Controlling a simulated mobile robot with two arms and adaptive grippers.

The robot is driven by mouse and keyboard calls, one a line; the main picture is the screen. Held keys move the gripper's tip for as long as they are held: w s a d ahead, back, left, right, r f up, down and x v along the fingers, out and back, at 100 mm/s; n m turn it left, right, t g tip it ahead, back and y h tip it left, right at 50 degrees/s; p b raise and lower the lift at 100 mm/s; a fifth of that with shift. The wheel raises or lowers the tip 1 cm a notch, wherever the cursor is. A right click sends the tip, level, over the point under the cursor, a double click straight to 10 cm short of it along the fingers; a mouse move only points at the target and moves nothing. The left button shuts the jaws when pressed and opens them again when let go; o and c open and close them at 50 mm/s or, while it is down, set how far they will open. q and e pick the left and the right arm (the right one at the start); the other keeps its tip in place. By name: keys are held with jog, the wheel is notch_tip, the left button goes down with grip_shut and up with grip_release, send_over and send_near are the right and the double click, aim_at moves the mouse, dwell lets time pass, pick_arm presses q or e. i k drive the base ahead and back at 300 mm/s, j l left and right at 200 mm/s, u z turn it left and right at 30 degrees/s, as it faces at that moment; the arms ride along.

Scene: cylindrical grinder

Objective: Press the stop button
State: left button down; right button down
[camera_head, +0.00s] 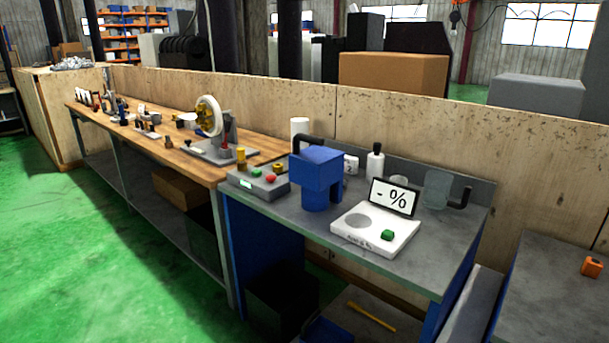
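A grey control box (265,189) stands at the left end of the grey bench, near the corner where it meets the wooden bench. On its top are a red button (271,178) and a green button (255,171), with a small lit green display (246,184) on its front. A yellow knob (278,167) shows behind the red button. A blue machine (318,178) with a black handle stands just right of the box. Neither of my grippers is in view.
A white scale (375,230) with a green button and a "- %" display (394,197) sits on the grey bench (440,241). A clear jug (436,189) stands behind it. The wooden bench (190,152) holds several tools. Green floor (90,240) lies open at left.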

aim_at(272, 178)
jog(key=i+j+z, duration=0.3)
jog(key=j, duration=0.3)
jog(key=i+j+z, duration=0.35)
jog(key=j, duration=0.4)
jog(key=i+j, duration=0.15)
jog(key=j, duration=0.25)
jog(key=i+j, duration=0.15)
jog(key=j, duration=0.25)
jog(key=i+j, duration=0.2)
jog(key=j, duration=0.2)
jog(key=i+j+z, duration=0.1)
jog(key=j, duration=0.35)
jog(key=i+j, duration=0.2)
jog(key=j, duration=0.2)
jog(key=i+j, duration=0.15)
jog(key=j, duration=0.25)
jog(key=i+j, duration=0.15)
jog(key=j, duration=0.3)
jog(key=i+j, duration=0.15)
jog(key=j, duration=0.25)
jog(key=z, duration=0.05)
